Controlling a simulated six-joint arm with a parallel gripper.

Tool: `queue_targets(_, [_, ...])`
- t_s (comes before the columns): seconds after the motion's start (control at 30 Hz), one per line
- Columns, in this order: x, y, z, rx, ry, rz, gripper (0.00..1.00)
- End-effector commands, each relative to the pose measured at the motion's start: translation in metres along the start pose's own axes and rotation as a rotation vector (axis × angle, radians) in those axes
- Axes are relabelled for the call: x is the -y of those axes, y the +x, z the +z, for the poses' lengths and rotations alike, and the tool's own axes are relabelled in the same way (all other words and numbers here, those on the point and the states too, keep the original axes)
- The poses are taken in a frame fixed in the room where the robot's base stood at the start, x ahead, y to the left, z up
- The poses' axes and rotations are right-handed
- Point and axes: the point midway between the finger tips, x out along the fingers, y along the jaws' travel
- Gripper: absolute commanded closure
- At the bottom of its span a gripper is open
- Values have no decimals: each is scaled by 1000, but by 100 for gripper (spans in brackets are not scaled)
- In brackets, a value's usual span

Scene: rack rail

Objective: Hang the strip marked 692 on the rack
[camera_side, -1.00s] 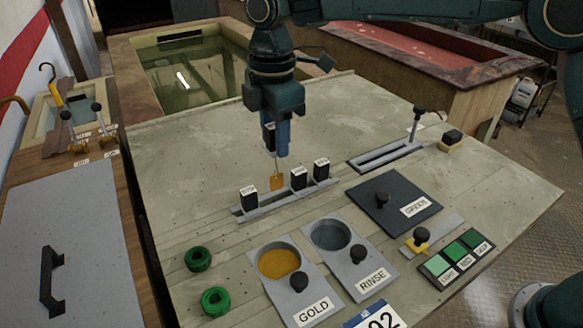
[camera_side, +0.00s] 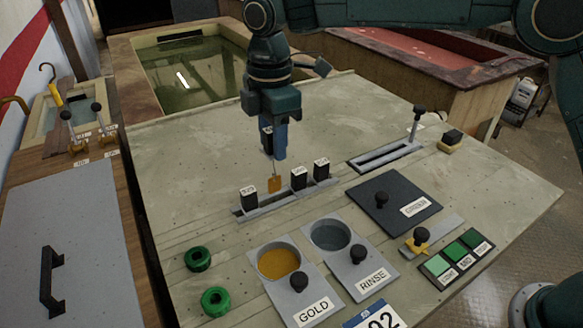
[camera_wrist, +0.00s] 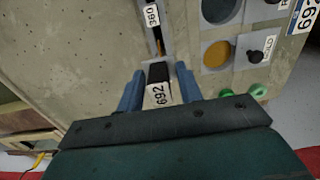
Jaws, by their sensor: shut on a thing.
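My gripper (camera_side: 275,152) is shut on the black top of the strip marked 692 (camera_wrist: 158,92), which sits between the blue fingers in the wrist view. A thin wire hangs from it with a gold plate (camera_side: 275,184) at the lower end. In the side view the plate appears just above the grey rack (camera_side: 272,205), in the gap between two black-topped strips. I cannot tell whether the plate touches the rack. One hung strip (camera_side: 248,196) stands left of the gap; two others (camera_side: 299,179) (camera_side: 321,169) stand to the right. A label reading 390 (camera_wrist: 152,15) shows ahead in the wrist view.
The GOLD cup (camera_side: 278,262) and RINSE cup (camera_side: 331,236) stand in front of the rack. Green rings (camera_side: 198,259) lie at the front left. A dark covered plate (camera_side: 395,203) and a slotted lever (camera_side: 385,156) are at right. The panel behind the rack is clear.

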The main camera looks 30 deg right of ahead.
Motion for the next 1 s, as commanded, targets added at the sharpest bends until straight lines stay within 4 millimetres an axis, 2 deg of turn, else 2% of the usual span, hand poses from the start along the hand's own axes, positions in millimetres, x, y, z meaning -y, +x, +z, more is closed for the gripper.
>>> queue_targets(0.47, [0,8,0,0,0,-1,81])
queue_targets(1.0, [0,33,0,1,0,-1,81])
